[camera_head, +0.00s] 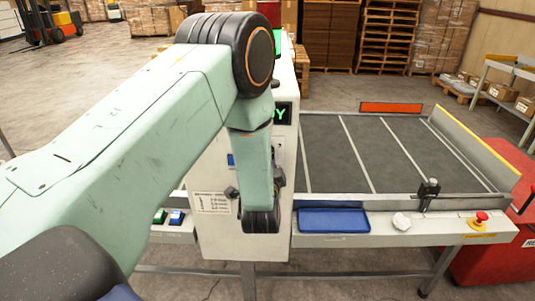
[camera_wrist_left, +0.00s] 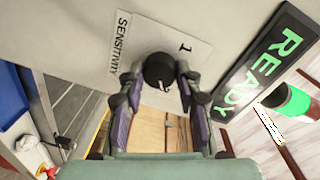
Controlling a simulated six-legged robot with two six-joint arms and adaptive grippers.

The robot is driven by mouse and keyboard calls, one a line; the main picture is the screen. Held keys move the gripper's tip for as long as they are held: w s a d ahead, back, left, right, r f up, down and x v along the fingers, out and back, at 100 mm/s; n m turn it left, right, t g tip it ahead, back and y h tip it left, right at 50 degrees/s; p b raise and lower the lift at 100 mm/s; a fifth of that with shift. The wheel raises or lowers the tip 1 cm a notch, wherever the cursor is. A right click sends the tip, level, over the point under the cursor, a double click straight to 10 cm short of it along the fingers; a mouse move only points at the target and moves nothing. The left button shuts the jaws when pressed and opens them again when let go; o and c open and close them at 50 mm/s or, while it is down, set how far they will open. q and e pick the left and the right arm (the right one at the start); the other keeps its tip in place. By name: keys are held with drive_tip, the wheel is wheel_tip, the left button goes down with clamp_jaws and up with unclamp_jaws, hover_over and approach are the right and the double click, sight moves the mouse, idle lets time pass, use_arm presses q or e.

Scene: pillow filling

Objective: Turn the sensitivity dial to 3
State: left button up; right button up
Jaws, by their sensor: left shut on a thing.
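The sensitivity dial (camera_wrist_left: 158,68) is a round black knob on a white label plate (camera_wrist_left: 133,42) printed "SENSITIVITY", with a "1" visible beside the knob. A small white mark shows on the knob's lower edge; other numbers are hidden or unclear. My left gripper (camera_wrist_left: 159,76) is shut on the knob, one finger at each side. In the head view my left arm stands in front of the cabinet (camera_head: 216,165) and hides the dial. My right gripper is in neither view.
A lit green "READY" display (camera_wrist_left: 262,65) is beside the dial. A blue tray (camera_head: 333,220), a white knob (camera_head: 401,221) and a red emergency button (camera_head: 481,217) sit along the conveyor's front ledge. The grey conveyor belt (camera_head: 390,150) is empty. A red bin (camera_head: 495,255) stands at right.

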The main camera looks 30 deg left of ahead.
use_arm(q)
drive_tip(key=shift+m, duration=0.4)
drive_tip(key=o, duration=1.1)
drive_tip(key=shift+o, duration=0.2)
drive_tip(key=shift+s+d, duration=0.1)
drive_tip(key=v, duration=1.1)
drive_tip(key=shift+s+d, duration=0.15)
drive_tip(key=shift+s, duration=0.2)
drive_tip(key=shift+f, duration=0.1)
